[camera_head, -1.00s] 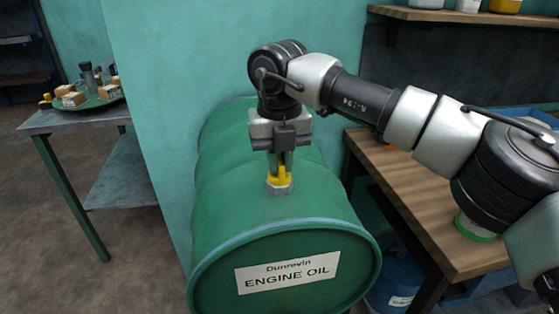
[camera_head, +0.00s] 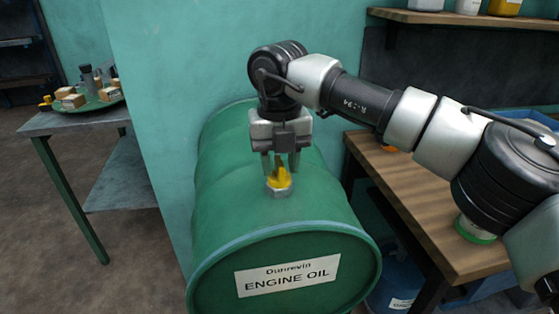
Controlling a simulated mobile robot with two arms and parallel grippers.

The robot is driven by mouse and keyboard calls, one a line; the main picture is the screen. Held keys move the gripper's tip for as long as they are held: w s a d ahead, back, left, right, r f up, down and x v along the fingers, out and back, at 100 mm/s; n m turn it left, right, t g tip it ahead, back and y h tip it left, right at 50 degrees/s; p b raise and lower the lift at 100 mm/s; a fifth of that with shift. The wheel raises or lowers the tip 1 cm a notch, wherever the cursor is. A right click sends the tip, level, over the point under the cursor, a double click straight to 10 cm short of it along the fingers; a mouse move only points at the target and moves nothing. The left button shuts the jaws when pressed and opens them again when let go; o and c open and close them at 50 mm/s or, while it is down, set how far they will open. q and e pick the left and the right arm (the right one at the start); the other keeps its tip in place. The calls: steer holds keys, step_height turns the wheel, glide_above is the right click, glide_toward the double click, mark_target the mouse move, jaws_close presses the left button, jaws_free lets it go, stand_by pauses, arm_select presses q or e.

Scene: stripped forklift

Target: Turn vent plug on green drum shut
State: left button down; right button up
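The green drum (camera_head: 225,225) lies on its side, with an "ENGINE OIL" label on its front end. The vent plug (camera_head: 279,184) sits on top of the drum, a yellow handle on a grey hex base. My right gripper (camera_head: 280,168) points down over the plug. Its two fingers are spread apart, one to each side of the upper part of the yellow handle, with gaps beside it. How near the fingers are in depth is hard to tell. My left gripper is not in view.
A teal wall stands close to the drum's left and back. A wooden bench (camera_head: 425,205) stands at the right, with a blue container (camera_head: 395,280) below it. A metal table (camera_head: 75,120) at the left holds a tray of small boxes.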

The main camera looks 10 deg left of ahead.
mark_target(279, 160)
step_height(279, 160, up, 11)
steer(key=shift+f+p, duration=0.15)
steer(key=shift+p, duration=0.15)
